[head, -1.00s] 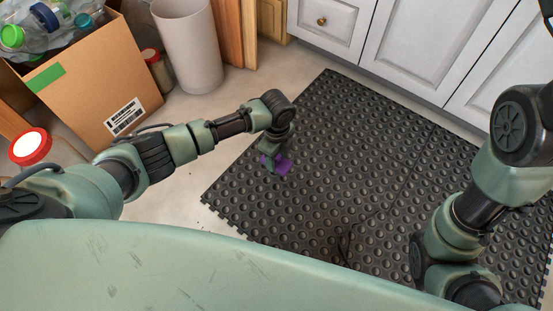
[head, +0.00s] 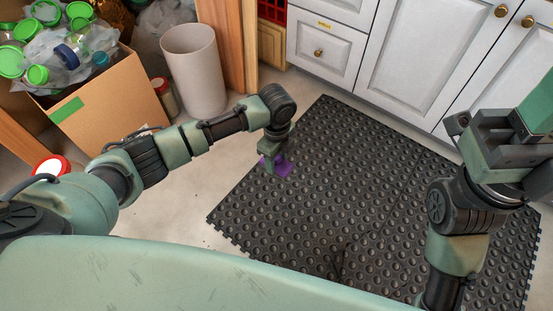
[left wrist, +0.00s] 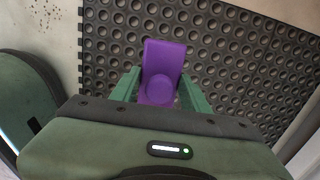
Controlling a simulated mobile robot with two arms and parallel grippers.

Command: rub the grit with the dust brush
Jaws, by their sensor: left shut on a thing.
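The dust brush (head: 284,166) is a purple piece, seen over the left part of the black mat. My left gripper (head: 274,160) is shut on it and points down. In the left wrist view the purple brush (left wrist: 163,62) sits between the two green fingers (left wrist: 160,88). Its underside is hidden, so I cannot tell whether it touches the mat. The grit shows as small dark specks (left wrist: 42,12) on the pale floor beyond the mat's left edge. My right arm is at the right, and its gripper's fingers are not clear.
The studded black mat (head: 350,180) covers the middle floor. White cabinets (head: 410,60) stand behind it. At the left are a cardboard box (head: 115,105) of jars and bottles, a pale bin (head: 193,70) and a red-lidded jar (head: 163,95). Pale floor is free left of the mat.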

